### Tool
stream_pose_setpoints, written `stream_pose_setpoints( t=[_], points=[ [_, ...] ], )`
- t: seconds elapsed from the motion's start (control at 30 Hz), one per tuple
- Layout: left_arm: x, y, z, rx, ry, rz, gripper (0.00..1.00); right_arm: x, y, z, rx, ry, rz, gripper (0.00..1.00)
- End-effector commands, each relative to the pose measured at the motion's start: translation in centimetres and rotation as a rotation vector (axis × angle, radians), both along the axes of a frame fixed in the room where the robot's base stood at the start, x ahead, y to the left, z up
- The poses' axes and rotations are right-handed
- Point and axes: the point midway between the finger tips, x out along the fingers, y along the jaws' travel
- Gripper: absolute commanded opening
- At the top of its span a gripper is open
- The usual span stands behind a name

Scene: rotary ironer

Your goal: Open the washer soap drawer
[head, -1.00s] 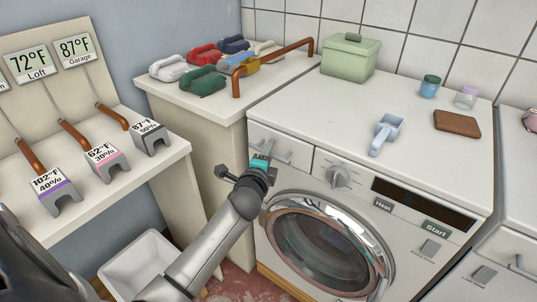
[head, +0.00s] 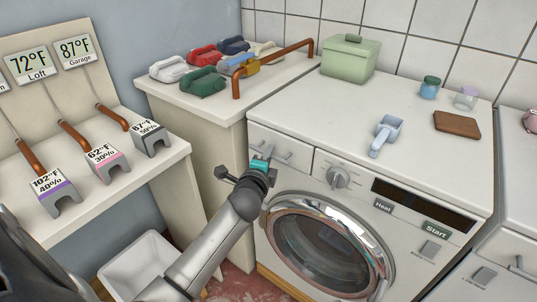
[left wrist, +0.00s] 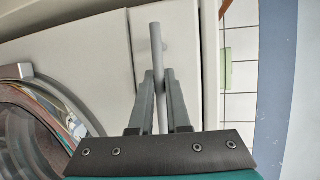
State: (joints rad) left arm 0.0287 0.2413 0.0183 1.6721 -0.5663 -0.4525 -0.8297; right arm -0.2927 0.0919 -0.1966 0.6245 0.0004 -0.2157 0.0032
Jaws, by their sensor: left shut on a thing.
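The washer (head: 330,205) stands at the right in the head view. Its soap drawer (head: 299,152) is the pale front panel at the upper left, and it looks flush with the front. My left gripper (head: 267,150) is at this drawer. In the left wrist view my left gripper (left wrist: 159,75) has its two fingers on either side of the grey bar handle (left wrist: 156,40), shut on it. In the head view the gripper hides part of the handle (head: 286,156). My right gripper is not in view.
The round washer door (head: 325,245) is just below the gripper, and a knob (head: 340,177) is to its right. A blue scoop (head: 385,135) and a brown block (head: 457,124) lie on top. A white bin (head: 145,264) stands on the floor at the left.

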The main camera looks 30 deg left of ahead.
Motion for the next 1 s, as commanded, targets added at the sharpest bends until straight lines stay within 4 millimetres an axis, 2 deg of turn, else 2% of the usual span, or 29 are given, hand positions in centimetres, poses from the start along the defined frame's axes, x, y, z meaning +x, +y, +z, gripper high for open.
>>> stream_pose_setpoints(
  t=[0.47, 0.83, 1.0],
  points=[
    [0.0, 0.0, 0.0, 0.0, 0.001, 0.0, 0.0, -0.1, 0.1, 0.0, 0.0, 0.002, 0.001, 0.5],
    [-0.1, 0.0, -0.1, -0.001, 0.002, 0.0, 0.0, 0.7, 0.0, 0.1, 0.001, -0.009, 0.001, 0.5],
    [-0.8, 0.1, 0.0, -0.001, 0.004, 0.001, 0.0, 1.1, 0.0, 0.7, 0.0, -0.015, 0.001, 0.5]
  ],
)
